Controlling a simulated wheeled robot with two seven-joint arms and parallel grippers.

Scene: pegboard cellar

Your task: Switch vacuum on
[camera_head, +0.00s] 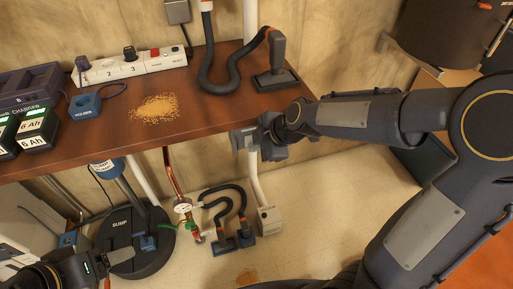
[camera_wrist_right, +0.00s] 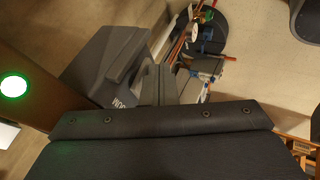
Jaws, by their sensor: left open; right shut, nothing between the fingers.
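A grey box (camera_head: 243,138) hangs at the front right edge of the workbench, partly hidden behind my right gripper (camera_head: 264,140). In the right wrist view a grey box (camera_wrist_right: 103,62) with a partly hidden label lies close beside the shut fingers (camera_wrist_right: 159,84); I cannot tell whether they touch it. A round green light (camera_wrist_right: 14,86) glows at the left of that view. A dark vacuum hose (camera_head: 217,82) with a floor-type nozzle (camera_head: 277,72) rests on the bench. My left gripper (camera_head: 114,268) is open and empty, low at the left, below the bench.
The brown bench (camera_head: 205,107) holds a sawdust pile (camera_head: 156,108), a power strip (camera_head: 130,68), a blue holder (camera_head: 86,106) and charger batteries (camera_head: 38,126). Below stand a black sump lid (camera_head: 122,262), copper pipe (camera_head: 172,172), and hoses (camera_head: 227,208). The floor right of these is mostly clear.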

